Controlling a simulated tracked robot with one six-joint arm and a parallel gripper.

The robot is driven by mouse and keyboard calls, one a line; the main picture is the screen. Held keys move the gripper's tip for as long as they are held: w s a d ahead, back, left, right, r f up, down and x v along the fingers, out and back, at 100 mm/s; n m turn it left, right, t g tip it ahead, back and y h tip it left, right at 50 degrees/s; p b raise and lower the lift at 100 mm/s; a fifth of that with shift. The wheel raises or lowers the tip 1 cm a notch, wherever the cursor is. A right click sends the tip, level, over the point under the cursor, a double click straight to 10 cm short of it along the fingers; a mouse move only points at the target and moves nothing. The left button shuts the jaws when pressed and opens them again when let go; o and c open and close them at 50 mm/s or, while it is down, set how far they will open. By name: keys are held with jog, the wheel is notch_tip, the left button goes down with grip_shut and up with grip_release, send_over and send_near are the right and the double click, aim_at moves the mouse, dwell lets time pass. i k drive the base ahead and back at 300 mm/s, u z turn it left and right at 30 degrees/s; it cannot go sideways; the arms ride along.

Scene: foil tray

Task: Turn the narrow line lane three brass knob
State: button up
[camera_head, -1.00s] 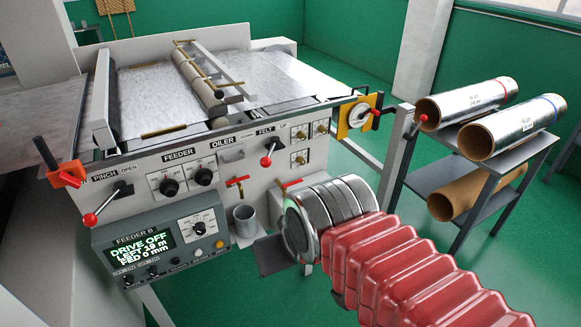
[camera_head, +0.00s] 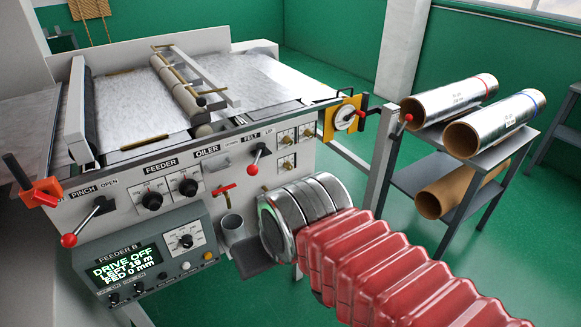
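Several small brass knobs sit on pale plates at the right end of the machine's front panel: an upper left knob (camera_head: 286,138), an upper right knob (camera_head: 308,131) and a lower knob (camera_head: 287,163). Their labels are too small to read, so I cannot tell which is lane three. My gripper (camera_head: 252,258) shows only as a dark flat part beyond my silver wrist, in front of the panel's lower right. It is below and left of the knobs, apart from them. Its fingertips are hidden, so its opening does not show.
A red-ball felt lever (camera_head: 259,150) stands left of the knobs. A metal cup (camera_head: 232,228) hangs below. A yellow plate with a dial (camera_head: 343,117) is at the panel's right end. The feeder display (camera_head: 125,262) reads DRIVE OFF. Foil rolls (camera_head: 450,100) lie on a rack.

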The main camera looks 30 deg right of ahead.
aim_at(287, 165)
jog(key=i, duration=0.9)
jog(key=u, duration=0.05)
